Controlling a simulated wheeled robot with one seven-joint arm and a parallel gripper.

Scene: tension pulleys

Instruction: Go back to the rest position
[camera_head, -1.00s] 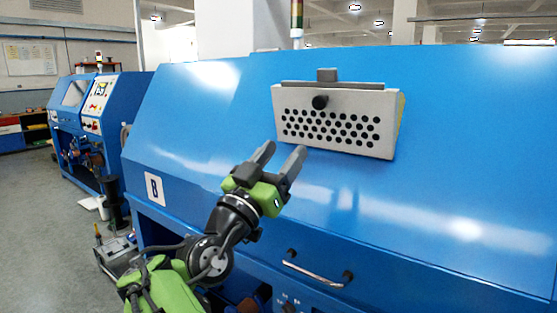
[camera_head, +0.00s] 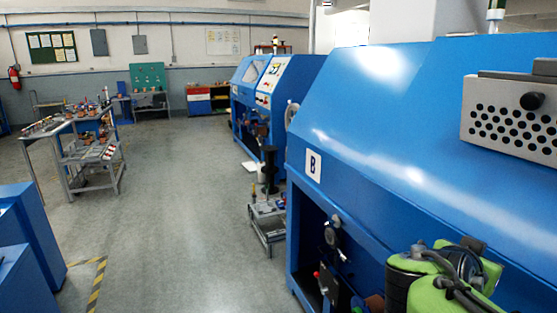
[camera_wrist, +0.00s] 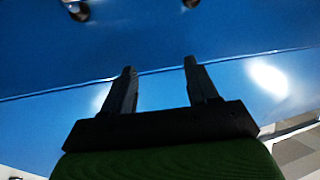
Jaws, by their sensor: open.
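My gripper (camera_wrist: 160,85) is open in the wrist view, its two dark fingers apart with nothing between them. Blue machine panel surface fills the view behind the fingers. In the head view my green and black arm shows at the lower right, folded in front of the blue machine marked B (camera_head: 400,150); the fingers cannot be made out there. A grey perforated box (camera_head: 512,125) with a black knob is on the machine's sloped cover at the right edge, apart from my arm.
A small low cart (camera_head: 266,222) stands on the floor beside machine B. Another blue machine (camera_head: 268,85) stands farther back. A workbench with parts (camera_head: 85,150) is at the left, blue cabinets (camera_head: 25,240) at the lower left. The grey floor between is clear.

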